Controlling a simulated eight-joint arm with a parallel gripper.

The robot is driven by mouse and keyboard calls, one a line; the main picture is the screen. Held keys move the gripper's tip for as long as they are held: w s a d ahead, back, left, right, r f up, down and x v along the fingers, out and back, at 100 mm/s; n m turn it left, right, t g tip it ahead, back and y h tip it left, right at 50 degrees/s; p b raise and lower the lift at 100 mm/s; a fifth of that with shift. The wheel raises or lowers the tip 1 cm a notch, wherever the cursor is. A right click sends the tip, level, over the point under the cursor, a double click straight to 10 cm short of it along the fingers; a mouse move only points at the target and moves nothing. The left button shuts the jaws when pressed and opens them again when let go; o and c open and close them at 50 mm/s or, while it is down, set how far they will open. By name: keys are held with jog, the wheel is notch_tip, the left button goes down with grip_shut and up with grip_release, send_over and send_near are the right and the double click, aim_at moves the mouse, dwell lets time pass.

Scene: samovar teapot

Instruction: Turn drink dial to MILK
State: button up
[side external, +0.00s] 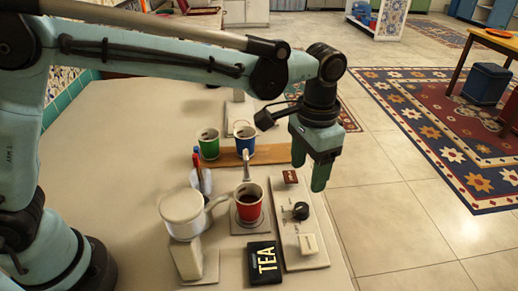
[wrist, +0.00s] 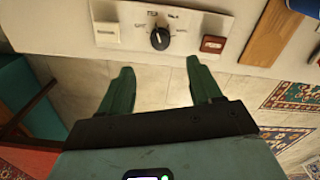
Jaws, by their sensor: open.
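The black drink dial (side external: 301,210) sits on a pale panel (side external: 292,225) near the table edge. It also shows at the top of the wrist view (wrist: 159,38). Small labels surround the dial, too small to read surely; a light pointer mark shows on it, but I cannot tell which label it meets. My gripper (side external: 318,180) is open and empty, its green fingers pointing down above the panel's outer side. In the wrist view the fingers (wrist: 160,72) are spread apart, below the dial in the picture and not touching it.
The panel bears a brown switch (side external: 291,177) and a white switch (side external: 308,244). A red mug (side external: 249,206), a TEA box (side external: 264,263) and a white pot (side external: 183,212) stand left of it. Green (side external: 209,146) and blue (side external: 245,142) mugs are behind. Open floor lies right of the table.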

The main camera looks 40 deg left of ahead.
aim_at(302, 207)
notch_tip(302, 207, down, 10)
jog(key=shift+f, duration=0.25)
dwell(0.3)
jog(key=c, duration=1)
jog(key=shift+c, duration=0.2)
jog(key=shift+m, duration=0.4)
jog(key=m, duration=0.4)
jog(key=shift+m, duration=2.5)
